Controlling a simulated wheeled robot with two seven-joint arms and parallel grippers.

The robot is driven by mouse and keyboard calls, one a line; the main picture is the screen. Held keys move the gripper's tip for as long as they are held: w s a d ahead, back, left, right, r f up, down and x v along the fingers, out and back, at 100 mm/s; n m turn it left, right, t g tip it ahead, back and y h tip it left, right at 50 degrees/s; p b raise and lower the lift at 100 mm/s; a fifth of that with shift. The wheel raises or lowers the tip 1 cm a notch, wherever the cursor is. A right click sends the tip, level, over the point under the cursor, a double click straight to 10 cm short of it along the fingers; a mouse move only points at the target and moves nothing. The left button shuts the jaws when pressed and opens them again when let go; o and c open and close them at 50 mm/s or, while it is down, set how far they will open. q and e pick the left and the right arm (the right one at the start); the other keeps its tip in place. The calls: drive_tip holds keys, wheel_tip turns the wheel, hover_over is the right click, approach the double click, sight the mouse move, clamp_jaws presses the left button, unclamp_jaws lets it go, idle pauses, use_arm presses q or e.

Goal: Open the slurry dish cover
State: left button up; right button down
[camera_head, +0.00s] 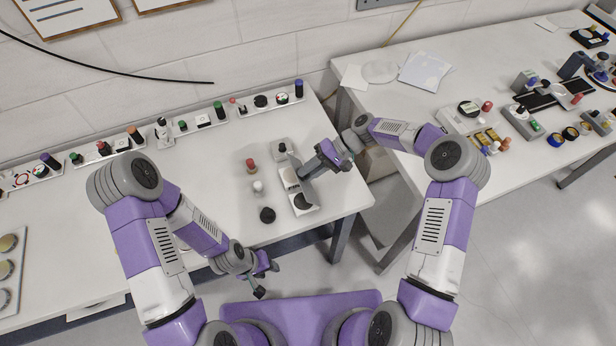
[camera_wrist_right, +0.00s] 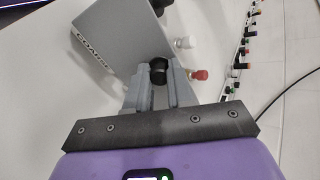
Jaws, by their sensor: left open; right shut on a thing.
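A grey slurry dish cover (camera_head: 311,166) stands tilted up above a white base (camera_head: 312,209) near the table's right end. In the right wrist view the cover (camera_wrist_right: 115,40) is a flat grey plate with dark lettering, seemingly "COARSE". A black knob (camera_wrist_right: 159,70) sits at its edge. My right gripper (camera_head: 318,160) is shut on this knob; its fingers (camera_wrist_right: 157,95) flank it in the wrist view. A dark round dish (camera_head: 302,201) shows uncovered on the base. My left gripper (camera_head: 262,279) is open and empty, in front of the table's edge.
A red-topped bottle (camera_head: 251,166), a white bottle (camera_head: 258,187) and a black round piece (camera_head: 267,215) stand left of the base. A grey block with a dark knob (camera_head: 282,148) stands behind. Small devices line the table's back. The table's middle left is clear.

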drive_tip(key=shift+w+d+f+g+y+b, duration=0.2)
drive_tip(key=shift+d+g+y+b, duration=0.2)
drive_tip(key=shift+d+y+b, duration=0.65)
drive_tip(key=shift+w+d+f+g+y+b, duration=0.15)
drive_tip(key=shift+d+g+y+b, duration=0.25)
drive_tip(key=shift+y+b, duration=1.25)
drive_tip(key=c, duration=1)
unclamp_jaws()
